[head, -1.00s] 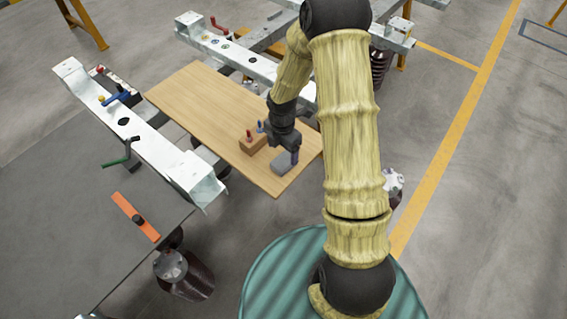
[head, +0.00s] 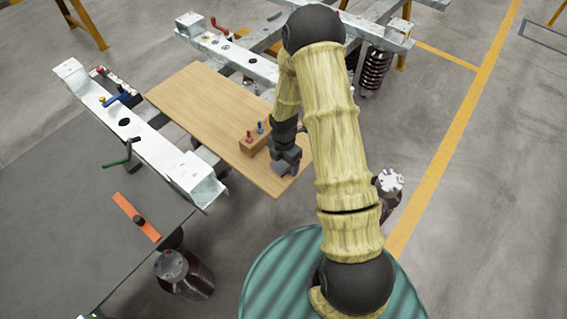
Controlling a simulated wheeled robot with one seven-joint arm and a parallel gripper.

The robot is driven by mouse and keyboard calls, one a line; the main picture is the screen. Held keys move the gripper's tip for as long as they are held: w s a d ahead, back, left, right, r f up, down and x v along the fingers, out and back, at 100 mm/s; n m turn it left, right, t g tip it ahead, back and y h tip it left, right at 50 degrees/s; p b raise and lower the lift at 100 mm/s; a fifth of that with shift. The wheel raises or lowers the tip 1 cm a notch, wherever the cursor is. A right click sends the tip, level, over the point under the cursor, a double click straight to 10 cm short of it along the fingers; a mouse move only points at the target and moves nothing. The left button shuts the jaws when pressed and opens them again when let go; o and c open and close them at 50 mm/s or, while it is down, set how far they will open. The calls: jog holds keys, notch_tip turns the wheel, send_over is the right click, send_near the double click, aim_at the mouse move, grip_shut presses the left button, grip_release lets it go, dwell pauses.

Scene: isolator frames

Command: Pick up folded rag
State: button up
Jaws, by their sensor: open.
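The folded rag is not clearly visible now. In the earlier head view a small grey folded shape lay near the front corner of the wooden board (head: 222,110), where my gripper now blocks the view. My gripper (head: 285,168) is open and points down low over that corner. I cannot tell whether its fingers are around the rag or touch it.
A wooden block with red and blue pegs (head: 252,146) stands on the board just left of my gripper. Metal beams (head: 150,140) flank the board. A dark grey table (head: 70,190) with an orange strip (head: 136,217) lies left. Dark insulators (head: 186,275) stand nearby.

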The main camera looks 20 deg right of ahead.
dwell(0.4)
jog(key=c, duration=1.1)
jog(key=shift+o, duration=0.2)
jog(key=shift+r, duration=0.1)
notch_tip(320, 180, up, 10)
jog(key=shift+f, duration=0.1)
